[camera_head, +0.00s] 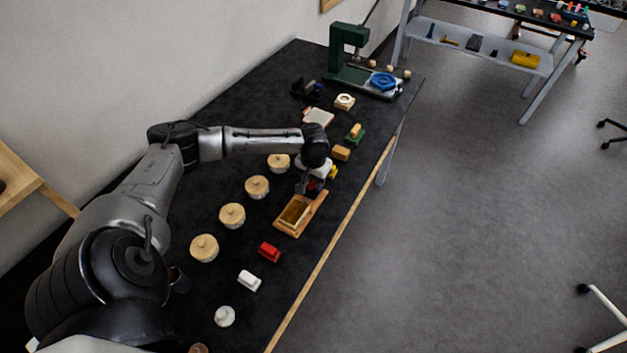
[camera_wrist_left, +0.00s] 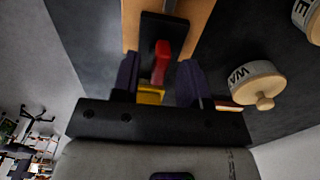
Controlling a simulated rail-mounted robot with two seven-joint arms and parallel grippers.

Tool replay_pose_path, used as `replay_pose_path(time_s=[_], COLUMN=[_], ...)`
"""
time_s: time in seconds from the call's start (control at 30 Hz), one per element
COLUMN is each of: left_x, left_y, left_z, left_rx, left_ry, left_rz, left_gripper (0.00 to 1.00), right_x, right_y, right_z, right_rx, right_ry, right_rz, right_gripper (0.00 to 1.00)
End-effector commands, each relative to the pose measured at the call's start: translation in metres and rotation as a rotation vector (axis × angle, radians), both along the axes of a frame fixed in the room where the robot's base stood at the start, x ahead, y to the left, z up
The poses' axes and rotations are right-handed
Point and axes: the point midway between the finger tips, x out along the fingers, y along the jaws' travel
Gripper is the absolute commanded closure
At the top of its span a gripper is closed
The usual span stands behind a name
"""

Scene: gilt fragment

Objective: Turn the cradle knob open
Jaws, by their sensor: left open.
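My left gripper (camera_head: 309,186) is low over the black bench, just behind a wooden tray-like holder (camera_head: 279,226). In the left wrist view its two dark fingers (camera_wrist_left: 158,84) are apart. A red knob or lever (camera_wrist_left: 162,50) shows between them, on a dark plate against a wooden piece (camera_wrist_left: 130,25); I take it for the cradle knob. A yellow part (camera_wrist_left: 151,95) sits just below the red one. I cannot tell whether the fingers touch the knob. In the head view the hand hides most of this spot. My right gripper is out of view.
Several lidded round jars (camera_head: 232,215) stand in a row left of the hand. A red block (camera_head: 269,252) and a white block (camera_head: 249,281) lie nearer. A green press (camera_head: 347,45) stands at the bench's far end. Open floor lies right of the bench.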

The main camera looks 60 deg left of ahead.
Motion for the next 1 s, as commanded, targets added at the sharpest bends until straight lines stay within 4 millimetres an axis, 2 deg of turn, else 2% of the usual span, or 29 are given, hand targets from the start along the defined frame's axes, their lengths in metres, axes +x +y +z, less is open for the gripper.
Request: replay_pose_path(time_s=[0.33, 0.77, 1.0], left_x=[0.0000, -0.0001, -0.0002], left_y=[-0.0001, 0.0000, -0.0001], left_z=[-0.0022, -0.0020, -0.0009], left_rx=[0.000, 0.000, 0.000], left_ry=[0.000, 0.000, 0.000], left_rz=[-0.001, 0.000, -0.009], left_gripper=[0.60, 1.00, 1.00], right_x=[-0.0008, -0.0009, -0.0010], right_y=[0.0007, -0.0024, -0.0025], right_z=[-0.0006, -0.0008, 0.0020], right_rx=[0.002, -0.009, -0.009], right_ry=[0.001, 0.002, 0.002], right_rz=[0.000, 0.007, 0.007], right_gripper=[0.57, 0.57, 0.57])
